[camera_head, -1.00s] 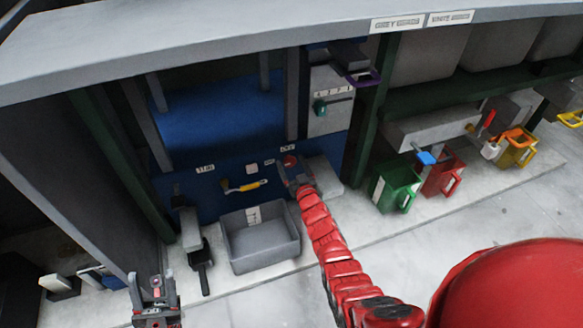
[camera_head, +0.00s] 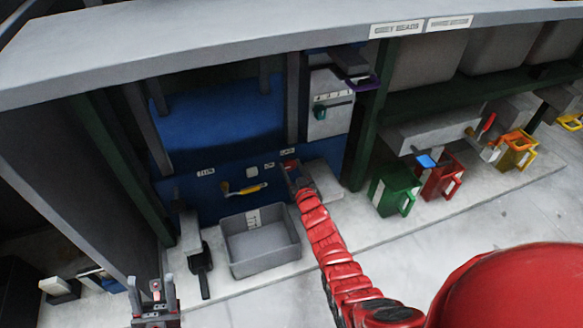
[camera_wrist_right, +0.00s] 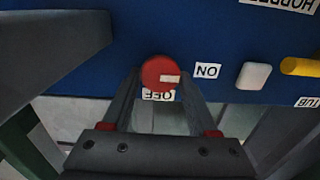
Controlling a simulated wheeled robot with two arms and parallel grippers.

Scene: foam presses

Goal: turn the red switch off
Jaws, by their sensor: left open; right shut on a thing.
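The red switch (camera_wrist_right: 158,71) is a round knob on the blue panel, with a white mark that points right, towards the ON label (camera_wrist_right: 206,71). The OFF label (camera_wrist_right: 158,95) is just below the knob in the right wrist view. My right gripper (camera_wrist_right: 160,80) is shut on the red switch, one finger on each side. In the head view my right gripper (camera_head: 291,170) is at the panel and largely hides the switch. My left gripper (camera_head: 151,288) is open and empty at the lower left, well away from the panel.
A white button (camera_wrist_right: 254,76) and a yellow handle (camera_wrist_right: 300,67) are right of the switch in the wrist view. A grey bin (camera_head: 262,262) stands below the panel. Green (camera_head: 391,192) and red (camera_head: 438,178) containers stand to the right. The floor in front is clear.

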